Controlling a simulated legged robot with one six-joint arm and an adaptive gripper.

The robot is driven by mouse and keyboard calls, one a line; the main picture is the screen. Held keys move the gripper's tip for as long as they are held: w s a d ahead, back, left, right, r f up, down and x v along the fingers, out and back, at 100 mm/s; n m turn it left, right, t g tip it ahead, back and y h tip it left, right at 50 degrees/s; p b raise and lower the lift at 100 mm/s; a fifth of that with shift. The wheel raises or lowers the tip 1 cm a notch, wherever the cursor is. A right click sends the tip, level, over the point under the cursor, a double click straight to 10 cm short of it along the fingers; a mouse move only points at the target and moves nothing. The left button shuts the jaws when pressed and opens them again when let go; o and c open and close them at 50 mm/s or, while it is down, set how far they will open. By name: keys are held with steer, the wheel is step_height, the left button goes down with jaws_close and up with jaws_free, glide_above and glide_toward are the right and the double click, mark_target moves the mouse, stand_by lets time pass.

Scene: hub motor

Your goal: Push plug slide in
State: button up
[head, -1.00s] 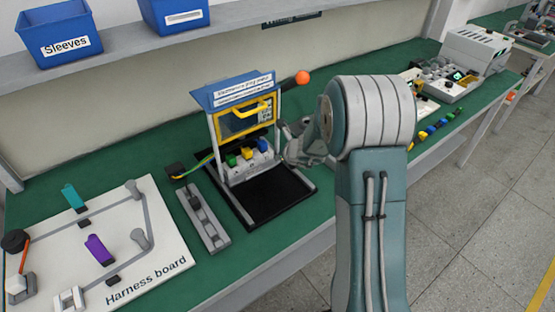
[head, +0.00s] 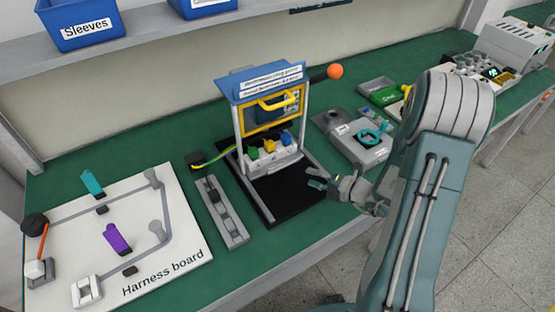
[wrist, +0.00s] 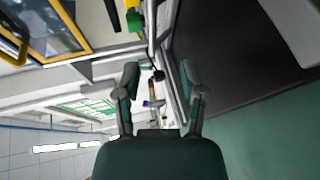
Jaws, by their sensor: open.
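The test fixture has a blue sign top (head: 265,82), a yellow-framed window (head: 272,112) and an orange-ball lever (head: 335,71). Under the window, a pale block (head: 275,165) carries a green plug (head: 253,153), a yellow plug (head: 269,146) and a blue plug (head: 287,138). Which part is the plug slide is not clear. My gripper (head: 322,182) is open and empty, at the right front of the fixture's black base (head: 285,195), apart from the plugs. In the wrist view its fingers (wrist: 160,80) stand apart, with the window frame (wrist: 60,25) at upper left.
A grey rail (head: 222,212) lies left of the fixture, with a coloured cable (head: 215,157) behind it. The harness board (head: 185,270) is further left. A grey box with a teal ring (head: 365,150) stands to the right. Blue bins (head: 80,25) sit on the shelf.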

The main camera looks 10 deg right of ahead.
mark_target(284, 166)
steer(key=shift+s+d+r+m+t, duration=0.2)
steer(key=shift+m+t, duration=0.2)
steer(key=shift+m, duration=0.3)
steer(key=x, duration=0.9)
steer(key=shift+w+a, duration=0.15)
steer(key=shift+a, duration=0.25)
steer(key=shift+w+a+f, duration=0.1)
steer(key=shift+w+a, duration=0.25)
steer(key=shift+w, duration=0.15)
